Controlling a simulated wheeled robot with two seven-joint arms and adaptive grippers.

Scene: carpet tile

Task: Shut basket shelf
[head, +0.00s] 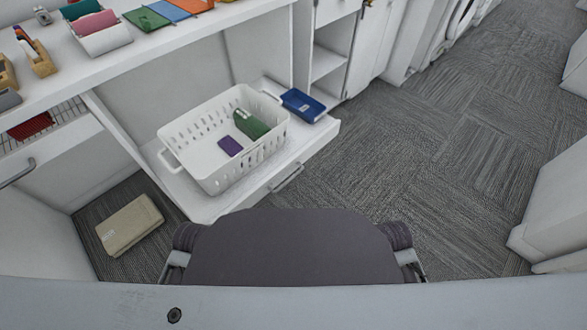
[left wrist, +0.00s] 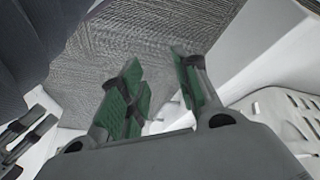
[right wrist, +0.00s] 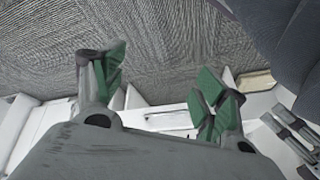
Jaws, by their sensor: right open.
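The basket shelf (head: 205,206) is a white sliding shelf, pulled out from under the counter, with a metal handle (head: 287,178) on its front. A white slotted basket (head: 205,170) stands on it, holding a green item (head: 250,125) and a small purple one (head: 230,146). A blue box (head: 303,105) lies on the shelf beside the basket. Neither gripper shows in the head view. My left gripper (left wrist: 160,88) is open and empty, with a slotted white wall (left wrist: 292,112) at its right. My right gripper (right wrist: 158,85) is open and empty, with white surfaces beyond it.
A beige box (head: 130,224) lies on the carpet left of the shelf. The white counter (head: 150,48) above carries stationery and coloured folders. Open carpet (head: 420,140) stretches to the right, with white furniture (head: 556,205) at the right edge.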

